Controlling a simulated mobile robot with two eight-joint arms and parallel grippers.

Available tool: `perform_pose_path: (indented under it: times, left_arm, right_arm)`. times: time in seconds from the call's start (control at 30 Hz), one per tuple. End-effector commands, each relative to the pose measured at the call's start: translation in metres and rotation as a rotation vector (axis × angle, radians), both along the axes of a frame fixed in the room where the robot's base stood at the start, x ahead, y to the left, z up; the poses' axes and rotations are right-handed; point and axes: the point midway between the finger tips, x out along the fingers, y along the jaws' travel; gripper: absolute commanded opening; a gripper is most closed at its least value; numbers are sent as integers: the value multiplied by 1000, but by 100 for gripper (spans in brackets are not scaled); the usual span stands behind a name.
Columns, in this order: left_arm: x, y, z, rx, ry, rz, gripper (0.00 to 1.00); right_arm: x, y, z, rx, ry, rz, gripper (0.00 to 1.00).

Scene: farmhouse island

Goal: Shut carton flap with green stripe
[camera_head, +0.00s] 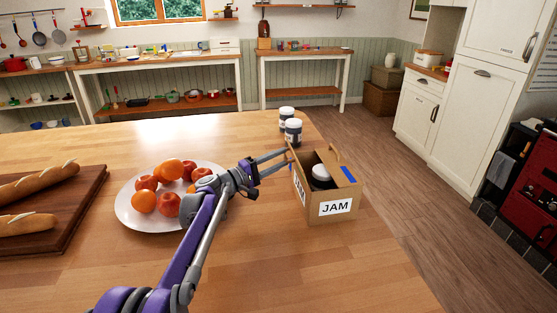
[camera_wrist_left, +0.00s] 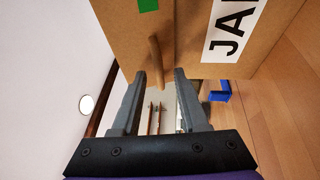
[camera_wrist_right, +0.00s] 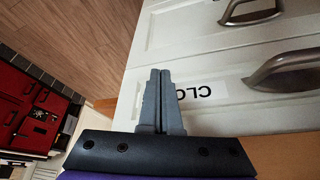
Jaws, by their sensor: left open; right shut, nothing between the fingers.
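The open cardboard carton (camera_head: 346,198) with a JAM label stands on the wooden island top, near its right edge. A white-lidded jar (camera_head: 321,171) is inside it. A green mark (camera_wrist_left: 147,5) shows on the cardboard at the top of the left wrist view. A blue mark (camera_head: 348,173) shows at the carton's right side. My left gripper (camera_head: 287,158) is open at the carton's upper left. In the left wrist view, a narrow flap edge (camera_wrist_left: 156,62) points toward the gap between its fingers (camera_wrist_left: 158,75); contact is unclear. My right gripper (camera_wrist_right: 160,75) is shut and empty.
Two dark jars with white lids (camera_head: 293,131) stand behind the carton. A plate (camera_head: 128,211) of fruit and a board (camera_head: 70,222) with bread lie to the left. My right gripper faces white cabinet fronts (camera_wrist_right: 215,65) with handles.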

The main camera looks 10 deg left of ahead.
Motion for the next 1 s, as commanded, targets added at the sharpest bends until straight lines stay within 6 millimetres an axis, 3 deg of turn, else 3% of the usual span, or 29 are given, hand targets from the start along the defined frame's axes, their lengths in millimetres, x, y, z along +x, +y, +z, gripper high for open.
perform_pose_path:
  times: [0.17,0.4,1.0]
  left_arm:
    - [0,0,0,0,0,0,42]
    - [0,0,0,0,0,0,0]
    - [0,0,0,0,0,-1,0]
  right_arm:
    - [0,0,0,0,0,0,0]
    - [0,0,0,0,0,0,0]
    - [0,0,0,0,0,0,0]
